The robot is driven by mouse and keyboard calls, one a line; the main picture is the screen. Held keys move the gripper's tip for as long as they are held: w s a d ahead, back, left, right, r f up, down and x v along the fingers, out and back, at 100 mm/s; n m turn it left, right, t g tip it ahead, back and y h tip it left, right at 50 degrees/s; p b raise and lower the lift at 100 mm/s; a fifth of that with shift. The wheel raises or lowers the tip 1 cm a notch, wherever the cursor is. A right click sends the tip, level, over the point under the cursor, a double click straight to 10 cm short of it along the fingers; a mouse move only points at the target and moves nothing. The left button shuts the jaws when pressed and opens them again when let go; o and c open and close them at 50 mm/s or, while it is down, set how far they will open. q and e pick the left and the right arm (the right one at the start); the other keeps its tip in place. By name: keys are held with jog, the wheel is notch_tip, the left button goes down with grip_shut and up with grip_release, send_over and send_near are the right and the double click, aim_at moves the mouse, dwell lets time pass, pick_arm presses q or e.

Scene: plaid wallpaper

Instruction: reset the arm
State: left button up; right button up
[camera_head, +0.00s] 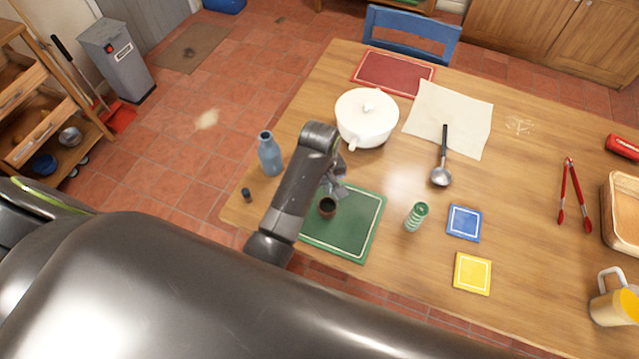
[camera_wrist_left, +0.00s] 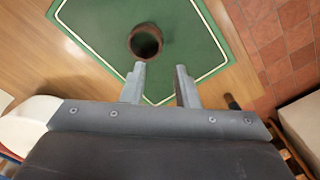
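My left arm reaches over the table in the head view. Its gripper (camera_head: 337,186) is partly hidden behind the arm link. In the left wrist view the two fingers (camera_wrist_left: 160,82) are apart, with nothing between them. A small dark brown cup (camera_head: 327,207) stands on the green mat (camera_head: 365,222). In the left wrist view the cup (camera_wrist_left: 145,42) is beyond the fingertips, apart from them, and the green mat (camera_wrist_left: 85,20) lies below. My right gripper is in neither view.
A blue bottle (camera_head: 270,155) and a small dark bottle (camera_head: 247,195) stand left of the arm. A white lidded pot (camera_head: 366,120) stands behind it. A green striped shaker (camera_head: 416,217), blue coaster (camera_head: 464,222) and yellow coaster (camera_head: 472,273) are to the right.

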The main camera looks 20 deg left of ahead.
pick_arm(q)
jog(key=shift+r, duration=1)
jog(key=s+a+f+m+t, duration=0.1)
jog(key=s+a+m+t, duration=0.15)
jog(key=s+a, duration=0.8)
jog(key=s+a+r+m+t+y, duration=0.1)
jog(key=s+a+r+m, duration=0.15)
jog(key=s, duration=0.35)
jog(key=s+a+r+m+y, duration=0.1)
jog(key=s+a+r+m, duration=0.15)
jog(key=s, duration=0.25)
notch_tip(320, 180, down, 28)
jog(key=g+b, duration=0.1)
jog(key=b, duration=0.3)
jog(key=s+f+g+h+b, duration=0.1)
jog(key=s+f+b, duration=0.1)
jog(key=s+f, duration=1.3)
notch_tip(320, 180, down, 3)
jog(key=shift+s+d+f+m, duration=0.1)
jog(key=shift+s+d+m, duration=0.15)
jog(key=shift+s+m, duration=0.1)
